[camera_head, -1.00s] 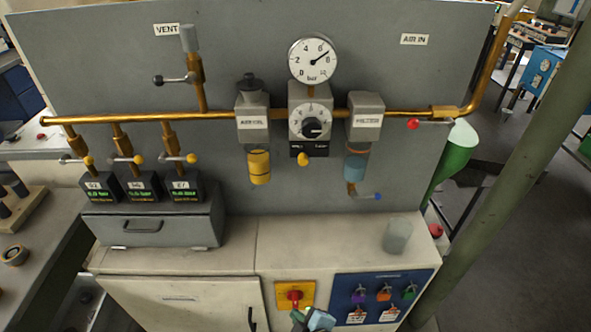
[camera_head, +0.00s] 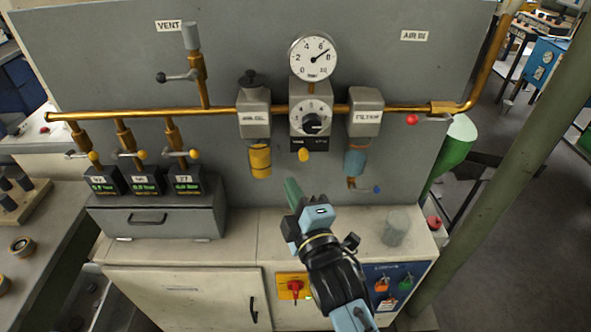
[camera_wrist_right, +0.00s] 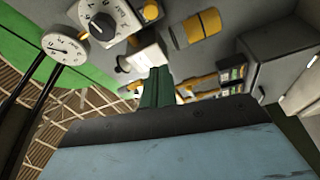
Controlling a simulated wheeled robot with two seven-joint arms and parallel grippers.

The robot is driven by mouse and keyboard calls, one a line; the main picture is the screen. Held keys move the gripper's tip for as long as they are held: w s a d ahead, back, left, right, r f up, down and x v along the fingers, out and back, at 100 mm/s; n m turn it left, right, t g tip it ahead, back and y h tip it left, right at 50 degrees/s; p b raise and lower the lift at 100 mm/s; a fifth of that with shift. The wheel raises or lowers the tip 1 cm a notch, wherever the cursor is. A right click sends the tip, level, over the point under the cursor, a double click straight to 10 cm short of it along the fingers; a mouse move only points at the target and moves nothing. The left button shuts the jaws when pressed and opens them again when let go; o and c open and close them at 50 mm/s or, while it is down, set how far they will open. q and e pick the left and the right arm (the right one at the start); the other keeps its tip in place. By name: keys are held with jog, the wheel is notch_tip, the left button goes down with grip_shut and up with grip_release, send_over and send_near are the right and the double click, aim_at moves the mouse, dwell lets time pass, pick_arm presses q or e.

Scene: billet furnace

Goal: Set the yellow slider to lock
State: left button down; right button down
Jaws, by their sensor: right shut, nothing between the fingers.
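The yellow slider (camera_head: 303,155) is a small rounded knob under a black label strip on the grey regulator block (camera_head: 311,120). The strip's lettering is too small to read. It also shows in the right wrist view as a yellow knob (camera_wrist_right: 151,11) beside the black-and-white dial. My right gripper (camera_head: 293,190) is below the slider and slightly left of it in the head view, apart from it. Its green fingers (camera_wrist_right: 157,86) are shut and empty, pointing up toward the panel. My left gripper is not in view.
A yellow cup (camera_head: 260,160) hangs left of the slider and a blue filter bowl (camera_head: 355,162) hangs right. A brass pipe (camera_head: 220,112) runs across the panel. A clear cup (camera_head: 396,229) stands on the cabinet top, right of my right arm.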

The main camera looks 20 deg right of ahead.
aim_at(304, 155)
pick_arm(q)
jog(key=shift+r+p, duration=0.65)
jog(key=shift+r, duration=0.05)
pick_arm(e)
jog(key=w+d, duration=0.3)
jog(key=w, duration=0.5)
jog(key=shift+w+d, duration=0.15)
jog(key=shift+w, duration=0.15)
jog(key=shift+d+f, duration=0.1)
